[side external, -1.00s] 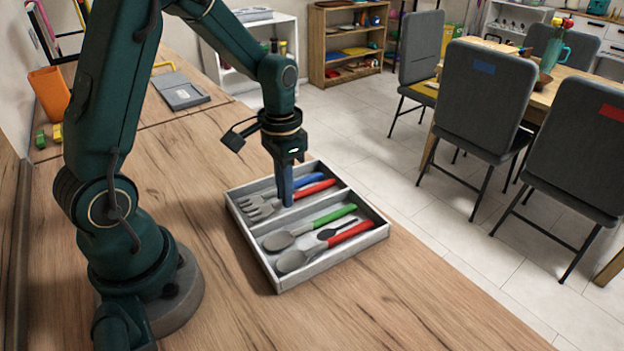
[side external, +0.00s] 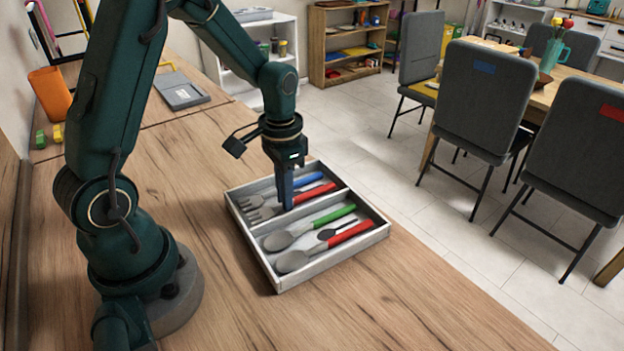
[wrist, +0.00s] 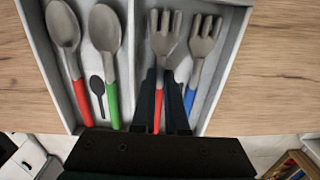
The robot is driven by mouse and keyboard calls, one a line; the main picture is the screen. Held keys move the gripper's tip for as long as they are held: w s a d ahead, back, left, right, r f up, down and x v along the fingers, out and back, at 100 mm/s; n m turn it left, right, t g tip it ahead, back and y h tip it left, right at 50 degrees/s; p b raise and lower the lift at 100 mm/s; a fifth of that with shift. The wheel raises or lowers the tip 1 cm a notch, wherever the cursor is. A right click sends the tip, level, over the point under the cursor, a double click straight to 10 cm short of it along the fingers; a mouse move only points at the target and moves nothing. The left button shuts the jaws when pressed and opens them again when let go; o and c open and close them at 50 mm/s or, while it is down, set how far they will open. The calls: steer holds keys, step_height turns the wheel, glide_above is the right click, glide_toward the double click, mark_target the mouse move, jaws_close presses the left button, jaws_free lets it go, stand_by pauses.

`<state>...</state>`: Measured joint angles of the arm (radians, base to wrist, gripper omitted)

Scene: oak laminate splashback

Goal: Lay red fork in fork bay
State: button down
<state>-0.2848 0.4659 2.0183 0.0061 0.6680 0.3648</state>
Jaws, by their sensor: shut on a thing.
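The red fork (wrist: 158,85), with grey tines and a red handle, is inside the fork bay (wrist: 212,92) of the pale cutlery tray (side external: 272,283). My gripper (side external: 286,206) reaches down into this bay and is shut on the red fork at its handle. In the wrist view the dark fingers (wrist: 163,92) stand either side of the fork. The red fork lies lengthwise, beside the divider (wrist: 134,60). Whether it rests fully on the bay floor cannot be told. A blue fork (wrist: 198,62) lies beside it in the same bay.
The other bay holds a green spoon (wrist: 107,60) and a red spoon (wrist: 70,60), with a small dark spoon mark (wrist: 97,88) between them. The wooden counter (side external: 360,305) around the tray is clear nearby. An orange cup (side external: 50,93) stands far left.

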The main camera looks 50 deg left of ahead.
steer(key=shift+f, duration=0.25)
steer(key=c, duration=0.9)
jaws_free()
steer(key=shift+o, duration=0.2)
steer(key=shift+r, duration=0.1)
steer(key=shift+r, duration=2.45)
